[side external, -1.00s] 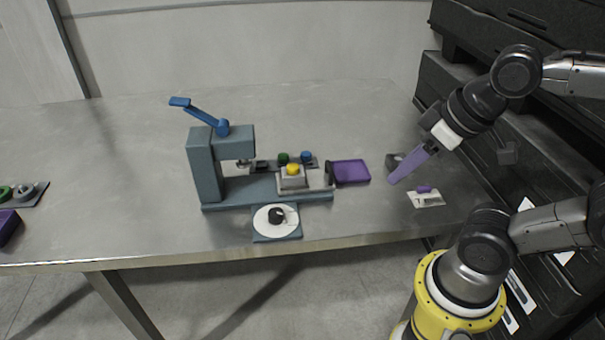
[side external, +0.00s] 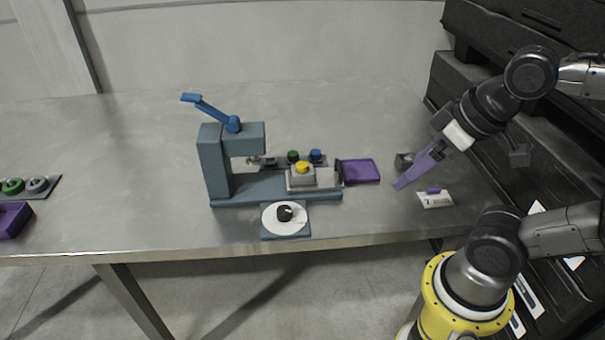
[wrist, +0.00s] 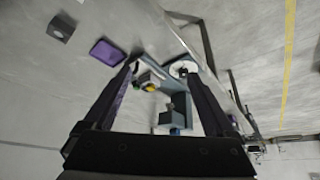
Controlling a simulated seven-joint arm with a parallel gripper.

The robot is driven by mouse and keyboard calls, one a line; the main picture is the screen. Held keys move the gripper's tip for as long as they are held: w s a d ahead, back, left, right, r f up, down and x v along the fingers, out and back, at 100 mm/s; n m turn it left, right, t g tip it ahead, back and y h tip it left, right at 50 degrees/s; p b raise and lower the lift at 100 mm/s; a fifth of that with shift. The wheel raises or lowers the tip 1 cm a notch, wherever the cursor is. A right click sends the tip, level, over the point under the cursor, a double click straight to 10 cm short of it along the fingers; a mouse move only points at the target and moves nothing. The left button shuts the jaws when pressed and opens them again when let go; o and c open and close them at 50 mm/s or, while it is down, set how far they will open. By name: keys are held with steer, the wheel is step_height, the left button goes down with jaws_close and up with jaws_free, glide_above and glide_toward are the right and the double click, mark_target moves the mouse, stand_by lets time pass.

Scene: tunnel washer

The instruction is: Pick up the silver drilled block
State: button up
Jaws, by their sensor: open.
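In the wrist view the block (wrist: 61,27) sits at the upper left, well outside the fingers. My gripper (wrist: 160,72) is open and empty, with long purple fingers angled down to the left. The fingers are apart from the block.
A blue-grey press (side external: 213,165) with a blue lever stands mid-table, a white dial (side external: 274,222) before it. A purple tray (side external: 361,171) lies between press and block. Dark shelving stands at the right.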

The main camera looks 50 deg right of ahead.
steer(key=w+a+r+m+y, duration=0.15)
steer(key=w+r+m, duration=0.25)
steer(key=m, duration=0.6)
steer(key=m+g+y, duration=0.2)
steer(key=m, duration=1.5)
glide_above(306, 164)
steer(key=s+d, duration=0.3)
step_height(306, 164, down, 6)
steer(key=r, duration=0.1)
steer(key=x, duration=0.8)
steer(key=shift+d+f, duration=0.15)
steer(key=shift+f, duration=0.25)
steer(key=shift+s+d+f+x, duration=0.1)
steer(key=shift+s+x, duration=0.05)
steer(key=shift+x, duration=0.7)
steer(key=shift+s+d+f+x, duration=0.1)
steer(key=shift+x, duration=0.8)
steer(key=shift+s+d+x, duration=0.1)
steer(key=shift+s+x, duration=0.05)
steer(key=shift+x, duration=0.7)
